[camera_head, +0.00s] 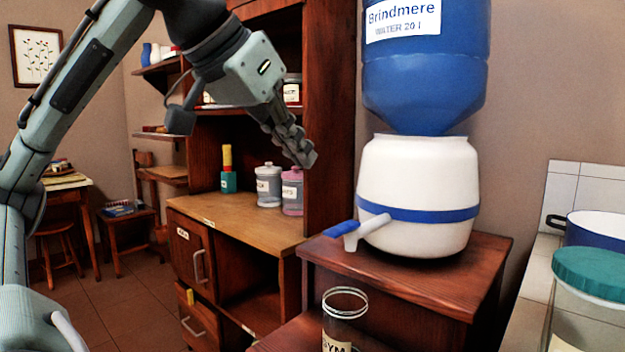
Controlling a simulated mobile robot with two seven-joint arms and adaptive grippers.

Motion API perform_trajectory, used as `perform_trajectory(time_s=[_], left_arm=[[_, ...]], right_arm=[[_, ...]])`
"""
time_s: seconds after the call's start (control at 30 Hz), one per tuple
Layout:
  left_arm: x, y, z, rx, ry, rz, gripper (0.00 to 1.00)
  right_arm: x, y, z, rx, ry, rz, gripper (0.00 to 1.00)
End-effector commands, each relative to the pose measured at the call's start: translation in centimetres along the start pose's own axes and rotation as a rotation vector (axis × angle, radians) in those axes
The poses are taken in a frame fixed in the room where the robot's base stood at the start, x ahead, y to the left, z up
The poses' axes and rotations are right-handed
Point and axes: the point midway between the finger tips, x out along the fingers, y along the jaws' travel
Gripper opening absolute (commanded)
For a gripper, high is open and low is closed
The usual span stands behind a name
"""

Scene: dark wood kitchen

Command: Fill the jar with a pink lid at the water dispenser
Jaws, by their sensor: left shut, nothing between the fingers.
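The water dispenser (415,180) is a white pot with a blue band, under a blue water bottle (425,85). Its blue-handled tap (357,230) points to the left and front. A clear jar (345,310) with a partly cut-off label and no visible lid stands at the bottom, below the tap. A pinkish jar (292,192) stands on the wooden cabinet beside a grey-lidded jar (268,187); its lid colour is hard to tell. My left gripper (308,160) is shut and empty, above and in front of these two jars. My right gripper is out of view.
The dispenser stands on a dark wood stand (450,272). At right are a green-lidded jar (590,290) and a blue pot (595,230). A teal bottle (228,172) stands on the cabinet top (235,217), whose front is clear.

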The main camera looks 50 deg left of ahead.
Motion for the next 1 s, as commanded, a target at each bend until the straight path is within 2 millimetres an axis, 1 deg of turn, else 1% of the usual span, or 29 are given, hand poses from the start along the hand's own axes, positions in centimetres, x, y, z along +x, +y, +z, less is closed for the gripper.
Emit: perform_trajectory(time_s=[0.03,0.17,0.37,0.43,0.47,0.5,0.53,0.6,0.7,0.83,1.0], left_arm=[[0.9,0.0,0.1,0.001,-0.004,0.002,0.00],[3.5,0.1,0.2,0.000,-0.005,0.003,0.00],[7.9,0.1,0.2,0.000,-0.007,0.002,0.00],[9.3,0.0,0.2,0.000,-0.005,0.002,0.00],[9.9,0.1,0.8,0.001,-0.003,0.004,0.00],[10.3,0.1,1.3,0.000,-0.001,0.006,0.00],[10.5,0.1,1.5,0.000,-0.001,0.005,0.00],[11.0,0.1,2.0,0.000,0.000,0.005,0.00],[11.5,0.1,2.6,0.000,0.000,0.002,0.00],[11.8,0.0,2.9,0.000,0.000,0.001,0.00],[11.8,0.0,2.9,0.000,0.000,0.000,0.00]], right_arm=[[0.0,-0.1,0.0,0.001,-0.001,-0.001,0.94],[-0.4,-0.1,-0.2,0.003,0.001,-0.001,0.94],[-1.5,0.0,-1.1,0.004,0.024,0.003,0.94],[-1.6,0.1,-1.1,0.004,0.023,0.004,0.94],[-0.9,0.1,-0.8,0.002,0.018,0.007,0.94],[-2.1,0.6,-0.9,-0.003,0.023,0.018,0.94],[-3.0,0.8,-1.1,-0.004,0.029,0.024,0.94],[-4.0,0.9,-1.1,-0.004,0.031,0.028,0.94],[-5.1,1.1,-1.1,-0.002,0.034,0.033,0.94],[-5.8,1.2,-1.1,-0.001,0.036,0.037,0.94],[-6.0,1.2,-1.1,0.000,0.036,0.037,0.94]])
